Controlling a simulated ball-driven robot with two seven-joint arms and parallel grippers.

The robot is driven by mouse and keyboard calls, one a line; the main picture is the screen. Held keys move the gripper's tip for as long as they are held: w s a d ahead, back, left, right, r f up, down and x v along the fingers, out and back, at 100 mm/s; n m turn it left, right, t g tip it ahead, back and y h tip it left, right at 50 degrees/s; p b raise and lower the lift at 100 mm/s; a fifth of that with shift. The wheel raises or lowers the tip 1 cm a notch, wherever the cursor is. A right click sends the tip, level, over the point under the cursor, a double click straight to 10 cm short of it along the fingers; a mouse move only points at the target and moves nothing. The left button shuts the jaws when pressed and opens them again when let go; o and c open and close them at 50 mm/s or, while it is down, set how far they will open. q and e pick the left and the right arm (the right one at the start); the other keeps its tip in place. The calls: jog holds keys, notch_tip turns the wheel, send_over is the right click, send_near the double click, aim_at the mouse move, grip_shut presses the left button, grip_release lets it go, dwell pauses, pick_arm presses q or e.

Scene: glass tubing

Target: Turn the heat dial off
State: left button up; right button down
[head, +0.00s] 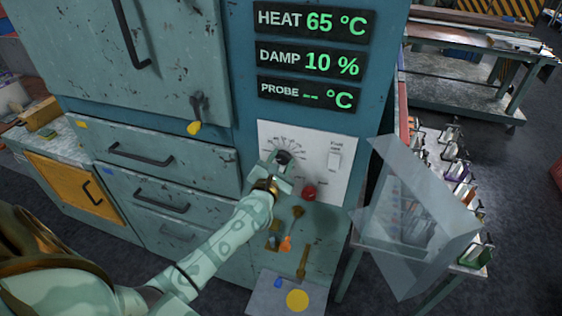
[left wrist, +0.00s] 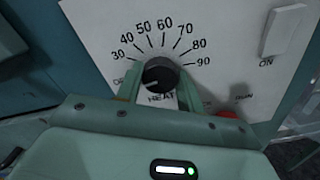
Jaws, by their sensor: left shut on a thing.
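The heat dial (head: 284,157) is a dark round knob on the white control panel (head: 330,185). In the left wrist view the dial (left wrist: 163,72) sits below a printed scale from 30 to 90, with HEAT written under it. Its pale pointer mark faces left, toward a label beginning with O that my finger partly covers. My left gripper (head: 279,167) is shut on the dial, one finger on each side, as the left wrist view also shows (left wrist: 160,84). The display (head: 313,21) reads HEAT 65 °C. My right gripper is out of view.
A white switch (head: 335,160) and a red knob (head: 309,193) sit on the panel close to my left gripper. Tools (head: 302,263) hang below. A clear angled cover (head: 410,215) and a rack of small items stand at the right.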

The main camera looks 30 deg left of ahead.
pick_arm(q)
jog(key=shift+f, duration=0.15)
jog(key=o, duration=1)
jog(key=b+v, duration=0.1)
jog(key=v, duration=1.5)
jog(key=shift+s+d, duration=0.15)
jog(key=shift+s, duration=0.05)
